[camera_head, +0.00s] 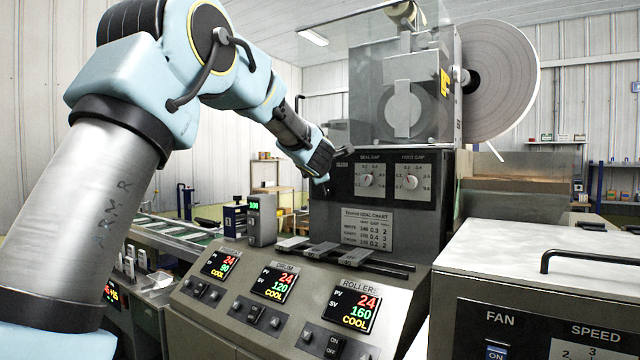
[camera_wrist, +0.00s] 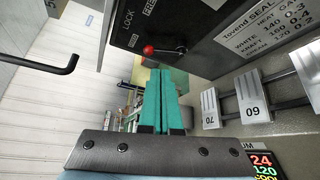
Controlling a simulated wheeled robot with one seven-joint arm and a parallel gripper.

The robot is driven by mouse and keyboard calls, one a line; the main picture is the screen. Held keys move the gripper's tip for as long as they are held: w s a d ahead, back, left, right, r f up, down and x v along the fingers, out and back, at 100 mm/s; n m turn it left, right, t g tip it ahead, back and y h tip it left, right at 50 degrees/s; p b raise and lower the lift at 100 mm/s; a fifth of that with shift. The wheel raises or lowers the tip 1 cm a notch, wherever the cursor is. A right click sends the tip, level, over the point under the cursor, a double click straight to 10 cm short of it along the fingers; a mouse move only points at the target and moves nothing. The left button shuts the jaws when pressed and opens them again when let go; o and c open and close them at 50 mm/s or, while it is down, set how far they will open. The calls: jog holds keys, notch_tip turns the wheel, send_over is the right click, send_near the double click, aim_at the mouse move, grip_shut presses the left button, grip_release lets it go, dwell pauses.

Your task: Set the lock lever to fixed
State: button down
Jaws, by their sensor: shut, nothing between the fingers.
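The lock lever (camera_wrist: 150,50) is in the wrist view, a dark arm with a red ball knob on a black panel. The LOCK and FREE labels (camera_wrist: 150,8) are beside it, turned sideways; another small label is too small to read. My gripper (camera_wrist: 165,72) has green fingers pressed together and empty. Their tips lie just below the lever in the picture; I cannot tell whether they touch it. In the head view my gripper (camera_head: 326,184) is at the left edge of the dark gap-dial panel (camera_head: 350,215), and the lever cannot be made out there.
A seal chart plate (camera_head: 367,228) and numbered slider tabs (camera_wrist: 251,97) on rails are close by. A black hooked handle (camera_wrist: 60,66) is at the wrist view's left. Below the panel are lit temperature displays (camera_head: 350,308). A white-topped unit (camera_head: 540,245) stands at right.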

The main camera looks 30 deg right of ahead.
jog(key=shift+b+v, duration=0.4)
jog(key=shift+v, duration=1.7)
jog(key=shift+f, duration=0.1)
